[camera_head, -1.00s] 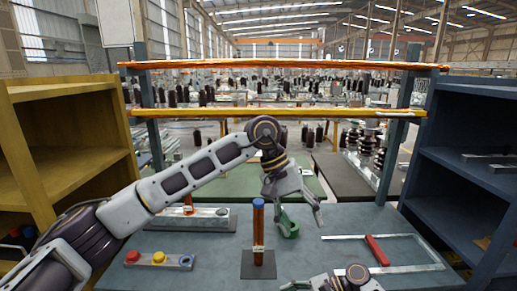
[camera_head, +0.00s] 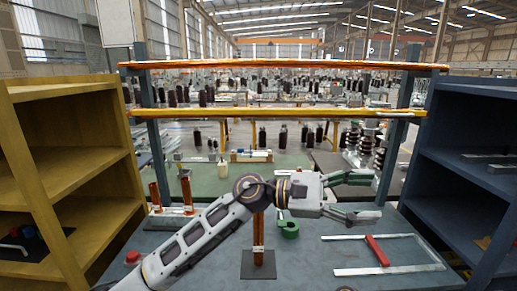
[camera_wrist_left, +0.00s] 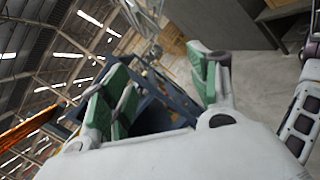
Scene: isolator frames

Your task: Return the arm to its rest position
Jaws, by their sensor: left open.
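My left arm (camera_head: 205,240) rises from the bottom left to the middle of the head view. My left gripper (camera_head: 362,197) points right, above the back of the table, with its green-padded fingers spread apart and nothing between them. In the left wrist view the same gripper (camera_wrist_left: 160,88) shows green pads on both sides of an empty gap. My right gripper does not show clearly; only a tiny piece of something shows at the bottom edge.
An orange-brown post on a dark base (camera_head: 258,265) stands beneath my left arm. A pale frame (camera_head: 385,271) with a red bar (camera_head: 377,250) lies at right. Yellow (camera_head: 75,150) and blue (camera_head: 470,140) shelves flank the table (camera_head: 310,250).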

